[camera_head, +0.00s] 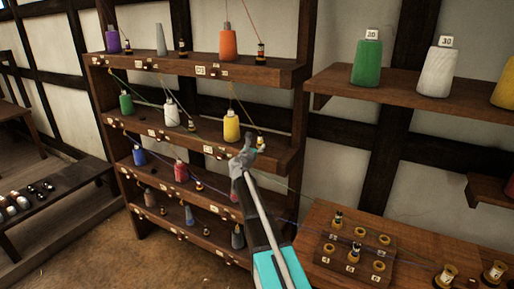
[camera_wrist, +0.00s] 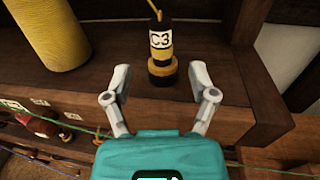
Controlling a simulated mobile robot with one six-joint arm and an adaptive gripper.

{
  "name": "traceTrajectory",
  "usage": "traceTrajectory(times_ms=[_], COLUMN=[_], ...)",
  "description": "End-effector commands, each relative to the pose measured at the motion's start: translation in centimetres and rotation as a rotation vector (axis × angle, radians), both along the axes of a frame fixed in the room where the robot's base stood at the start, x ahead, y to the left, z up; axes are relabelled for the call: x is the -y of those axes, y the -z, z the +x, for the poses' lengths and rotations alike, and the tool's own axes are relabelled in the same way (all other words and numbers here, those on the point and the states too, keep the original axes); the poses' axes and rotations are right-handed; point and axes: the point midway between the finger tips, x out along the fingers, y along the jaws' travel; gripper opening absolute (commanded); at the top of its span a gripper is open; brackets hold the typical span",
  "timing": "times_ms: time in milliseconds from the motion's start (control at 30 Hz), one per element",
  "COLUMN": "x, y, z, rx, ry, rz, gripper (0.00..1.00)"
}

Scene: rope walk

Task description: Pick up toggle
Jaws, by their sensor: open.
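A small upright black-and-yellow piece with a white label reading C3 (camera_wrist: 162,42), which looks like the toggle, stands on a wooden shelf. A yellow cord rises from its top. In the head view it is small and partly crowded by my gripper (camera_head: 246,157), at the right end of the second shelf from the top. In the wrist view my gripper (camera_wrist: 160,84) is open, its two grey fingers apart. The piece stands just beyond and between the fingertips. Nothing is held.
A yellow cone spool (camera_head: 231,126) stands left of the piece on the same shelf. Thin cords run across the shelf front. A bench (camera_head: 325,284) with a peg block (camera_head: 345,258) is at the lower right. Bare floor (camera_head: 130,255) lies at the lower left.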

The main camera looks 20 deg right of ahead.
Motion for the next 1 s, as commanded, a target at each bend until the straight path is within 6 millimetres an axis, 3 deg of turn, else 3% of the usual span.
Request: traceTrajectory(times_ms=[567, 1000], x=[0.7, 3.9], y=[0.0, -0.1], z=[0.8, 4.0], rx=[0.0, 0.0], ry=[0.0, 0.0], rz=[0.0, 0.0], gripper=[0.74, 0.74])
